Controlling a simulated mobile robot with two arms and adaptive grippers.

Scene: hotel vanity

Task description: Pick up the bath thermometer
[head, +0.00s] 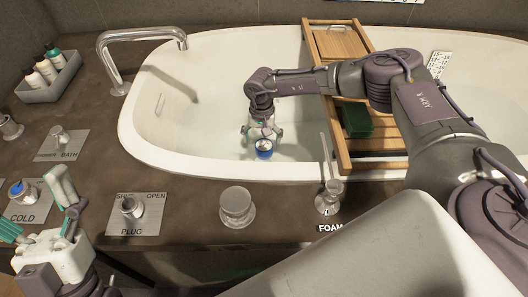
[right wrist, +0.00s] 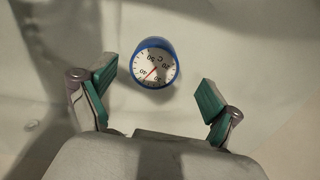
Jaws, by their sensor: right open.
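The bath thermometer (head: 264,149) is a small round gauge with a blue rim, inside the white bathtub (head: 160,150). In the right wrist view the thermometer (right wrist: 155,65) shows its white dial facing the camera. My right gripper (head: 262,132) reaches down into the tub just above it. The right wrist view shows this gripper (right wrist: 157,84) with its teal-padded fingers wide apart, the thermometer beyond and between them, and nothing held. My left gripper (head: 40,208) is at the lower left over the counter, fingers spread and empty.
A wooden bath tray (head: 343,150) with a green block (head: 356,120) spans the tub to the right. A chrome faucet (head: 112,62) stands at the far left rim. Control knobs, a glass-like knob (head: 237,207) and a foam dispenser (head: 329,198) line the near counter. A bottle caddy (head: 50,84) sits at left.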

